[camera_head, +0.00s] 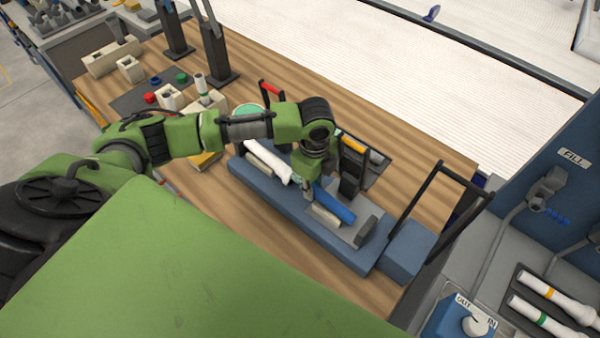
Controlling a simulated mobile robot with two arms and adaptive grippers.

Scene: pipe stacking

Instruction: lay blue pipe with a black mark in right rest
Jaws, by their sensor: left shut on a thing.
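A blue pipe (335,205) is tilted at the right part of a long blue stand (322,247), over a cream support and a grey plate (347,231). My left gripper (329,188) reaches down from above and is shut on the blue pipe. I cannot tell whether the pipe touches the support under it, and I see no black mark on it; the gripper hides part of it. A white pipe (268,160) lies in the left part of the stand. My right gripper is not in view.
A blue block with a tall dark handle (432,200) stands at the stand's right end. Behind the gripper is a dark tray (377,172) with a yellow-banded pipe. Cream blocks and small coloured caps lie at the back left. Bare wooden table (330,100) shows behind.

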